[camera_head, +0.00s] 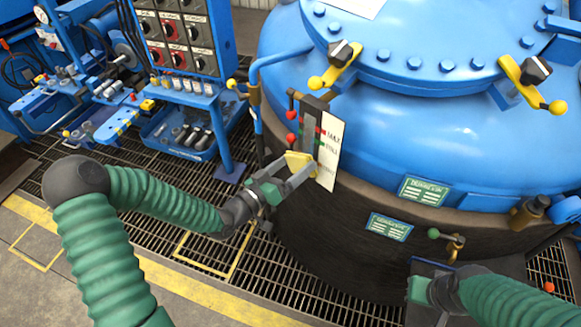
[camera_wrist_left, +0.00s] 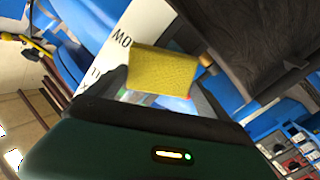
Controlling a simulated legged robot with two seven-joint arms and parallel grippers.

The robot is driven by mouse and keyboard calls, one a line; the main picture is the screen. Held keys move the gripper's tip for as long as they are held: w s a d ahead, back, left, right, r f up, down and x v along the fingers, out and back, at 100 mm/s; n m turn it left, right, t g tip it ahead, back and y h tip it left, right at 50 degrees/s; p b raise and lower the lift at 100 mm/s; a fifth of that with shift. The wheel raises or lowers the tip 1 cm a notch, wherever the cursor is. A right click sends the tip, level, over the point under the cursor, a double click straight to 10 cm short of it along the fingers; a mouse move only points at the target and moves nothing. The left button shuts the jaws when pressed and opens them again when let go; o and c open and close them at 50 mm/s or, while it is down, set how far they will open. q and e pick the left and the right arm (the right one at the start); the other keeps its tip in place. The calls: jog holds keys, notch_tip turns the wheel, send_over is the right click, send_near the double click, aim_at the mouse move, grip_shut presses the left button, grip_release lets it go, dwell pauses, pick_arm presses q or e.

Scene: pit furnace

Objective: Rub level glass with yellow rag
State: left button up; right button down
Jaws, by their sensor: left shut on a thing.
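The level glass (camera_head: 308,133) is a narrow upright gauge on the side of the blue furnace, with a white scale plate (camera_head: 328,150) beside it. My left gripper (camera_head: 298,175) is shut on the yellow rag (camera_head: 299,162) at the lower end of the gauge. The rag also shows in the left wrist view (camera_wrist_left: 163,74), between the fingertips and in front of the gauge. Whether the rag touches the glass I cannot tell. My right arm comes in at the lower right; its gripper (camera_head: 420,291) is partly in view and its fingers are not clear.
The blue furnace vessel (camera_head: 400,130) has yellow-handled clamps (camera_head: 340,65) on its lid. Red-knobbed valve handles (camera_head: 291,115) stick out by the gauge. A control panel (camera_head: 180,38) and tool bench (camera_head: 100,120) stand at the left. Grating (camera_head: 150,235) covers the floor.

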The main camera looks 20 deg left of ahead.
pick_arm(q)
jog(key=shift+w+a, duration=0.1)
dwell(0.3)
jog(key=shift+x, duration=0.75)
